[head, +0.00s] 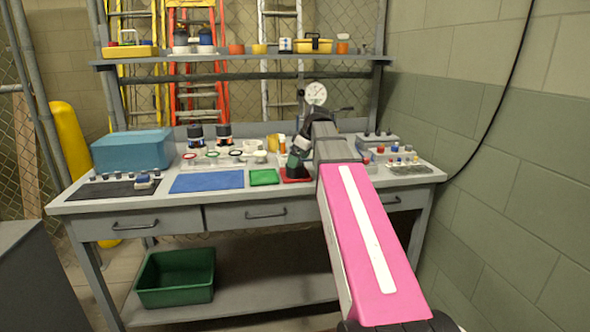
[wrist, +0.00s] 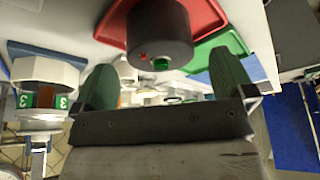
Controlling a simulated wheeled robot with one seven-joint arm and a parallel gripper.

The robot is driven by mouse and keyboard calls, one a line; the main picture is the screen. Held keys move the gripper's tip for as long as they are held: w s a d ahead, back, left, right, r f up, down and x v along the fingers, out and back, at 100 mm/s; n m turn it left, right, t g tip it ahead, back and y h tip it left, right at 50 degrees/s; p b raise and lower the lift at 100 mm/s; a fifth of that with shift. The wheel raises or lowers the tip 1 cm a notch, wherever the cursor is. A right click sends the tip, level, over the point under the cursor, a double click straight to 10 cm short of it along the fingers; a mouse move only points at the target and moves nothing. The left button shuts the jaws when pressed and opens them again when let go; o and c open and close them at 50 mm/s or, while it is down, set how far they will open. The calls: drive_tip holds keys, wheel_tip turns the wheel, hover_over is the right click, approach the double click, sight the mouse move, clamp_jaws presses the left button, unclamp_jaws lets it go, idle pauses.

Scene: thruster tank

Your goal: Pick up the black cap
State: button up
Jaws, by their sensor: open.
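A dark, round, cylinder-shaped piece, which looks like the black cap (wrist: 160,28), is in the top middle of the wrist view, in front of the red tray (wrist: 110,22). Small red and green spots show on its end face. My gripper (wrist: 164,66) is open, its two green fingers spread to the left and right of the cap's near end. I see no contact, and cannot tell how deep the cap lies between the fingers. In the head view my gripper (head: 296,160) is over the red tray (head: 297,179) and hides the cap.
A green mat (head: 264,177) and a blue mat (head: 207,182) lie left of the red tray. Two dark-topped jars (head: 224,135) stand behind. Several small colored parts (head: 400,160) are to the right. A dial gauge (head: 316,93) stands behind my arm.

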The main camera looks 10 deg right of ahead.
drive_tip(key=x, duration=0.4)
drive_tip(key=shift+s+d+f, duration=0.1)
drive_tip(key=shift+s+d, duration=0.05)
drive_tip(key=shift+d, duration=0.05)
drive_tip(key=c, duration=0.9)
